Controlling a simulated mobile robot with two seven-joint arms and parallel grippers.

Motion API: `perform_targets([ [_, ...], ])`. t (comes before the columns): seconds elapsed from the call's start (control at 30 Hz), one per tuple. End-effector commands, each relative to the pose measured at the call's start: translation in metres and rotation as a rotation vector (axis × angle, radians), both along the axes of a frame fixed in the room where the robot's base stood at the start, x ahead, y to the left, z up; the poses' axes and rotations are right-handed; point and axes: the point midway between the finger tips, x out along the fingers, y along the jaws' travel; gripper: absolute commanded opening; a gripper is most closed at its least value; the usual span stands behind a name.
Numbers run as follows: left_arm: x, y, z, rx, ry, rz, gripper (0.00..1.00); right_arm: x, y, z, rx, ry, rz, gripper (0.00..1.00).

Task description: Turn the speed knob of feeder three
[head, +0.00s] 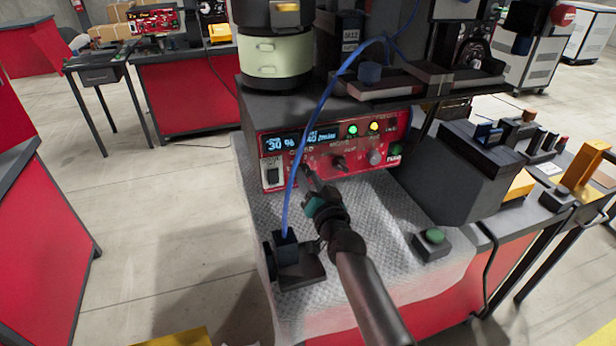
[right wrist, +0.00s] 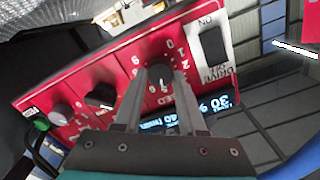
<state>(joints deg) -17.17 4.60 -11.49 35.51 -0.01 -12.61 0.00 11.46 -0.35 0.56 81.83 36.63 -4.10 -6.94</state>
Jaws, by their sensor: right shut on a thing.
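The feeder's red control panel (head: 340,150) faces me below the green and black bowl unit (head: 275,55). Its display (head: 292,141) reads about 30 %. The speed knob (right wrist: 161,76) is a black round knob inside a number scale, seen upside down in the right wrist view. My right gripper (right wrist: 160,84) is shut on the speed knob, one finger on each side. In the head view my right gripper (head: 306,176) reaches the panel's lower left and mostly hides this knob. My left gripper is not in view.
A second dark knob (head: 339,162) and a grey knob (head: 374,158) sit to the right on the panel. A rocker switch (head: 272,174) is at its left. A blue cable (head: 307,140) hangs across the panel front. A green-button box (head: 433,243) stands on the mat.

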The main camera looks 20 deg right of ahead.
Motion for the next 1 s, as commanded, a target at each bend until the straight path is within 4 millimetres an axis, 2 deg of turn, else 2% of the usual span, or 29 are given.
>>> perform_targets([
  [0.13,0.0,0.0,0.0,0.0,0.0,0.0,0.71,0.0,0.0,-0.001,-0.001,0.003,0.002,0.0],
  [0.17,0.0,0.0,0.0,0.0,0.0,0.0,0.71,0.0,0.0,-0.001,-0.001,0.003,0.002,0.41],
  [0.4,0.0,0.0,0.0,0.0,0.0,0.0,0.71,0.0,0.0,-0.001,-0.002,0.002,0.001,0.68],
  [0.77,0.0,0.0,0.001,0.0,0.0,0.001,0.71,-0.004,0.0,0.0,-0.002,0.001,0.001,0.7],
  [1.0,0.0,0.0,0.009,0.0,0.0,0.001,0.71,-0.033,-0.001,0.0,-0.004,0.002,0.0,0.7],
])
